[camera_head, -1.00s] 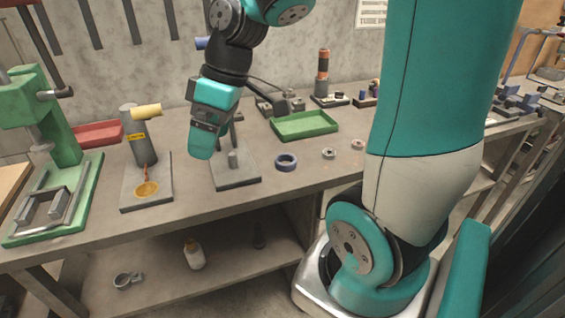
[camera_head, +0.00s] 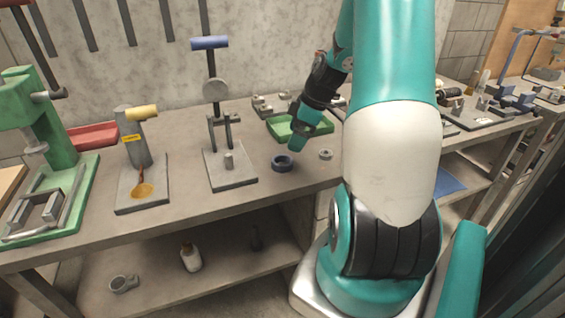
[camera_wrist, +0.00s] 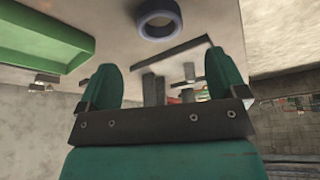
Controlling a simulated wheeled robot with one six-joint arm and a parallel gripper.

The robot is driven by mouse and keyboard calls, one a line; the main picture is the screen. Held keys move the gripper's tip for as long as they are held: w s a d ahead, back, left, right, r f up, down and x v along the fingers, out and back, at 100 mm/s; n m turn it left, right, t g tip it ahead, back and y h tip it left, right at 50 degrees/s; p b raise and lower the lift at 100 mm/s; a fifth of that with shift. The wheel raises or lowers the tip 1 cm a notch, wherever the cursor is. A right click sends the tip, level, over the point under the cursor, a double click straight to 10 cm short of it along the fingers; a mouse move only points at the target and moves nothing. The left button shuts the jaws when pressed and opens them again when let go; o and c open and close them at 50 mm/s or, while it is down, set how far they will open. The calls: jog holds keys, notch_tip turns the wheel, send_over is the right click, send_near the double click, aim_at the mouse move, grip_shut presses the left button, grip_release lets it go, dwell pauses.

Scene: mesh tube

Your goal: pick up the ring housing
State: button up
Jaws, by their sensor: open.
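The ring housing, which I take to be the dark blue-grey ring (camera_head: 282,169), lies flat on the workbench, right of the press base with the small post. It also shows at the top of the wrist view (camera_wrist: 160,34), ahead of the fingers and roughly centred between them. My gripper (camera_head: 295,147) is just above and slightly right of the ring, apart from it. In the wrist view its two teal fingers (camera_wrist: 165,72) are spread with nothing held between them.
A green tray (camera_head: 312,133) sits behind my gripper. A small pale ring (camera_head: 326,154) lies to the right. The blue-handled press (camera_head: 230,180) stands left of the ring, beside the yellow-handled one (camera_head: 140,195). The bench front is clear near the ring.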

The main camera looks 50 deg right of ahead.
aim_at(284, 156)
jog(key=p+x, duration=0.1)
jog(key=x, duration=0.7)
jog(key=shift+w+a+f, duration=0.1)
jog(key=shift+w+f, duration=0.05)
jog(key=c, duration=1.2)
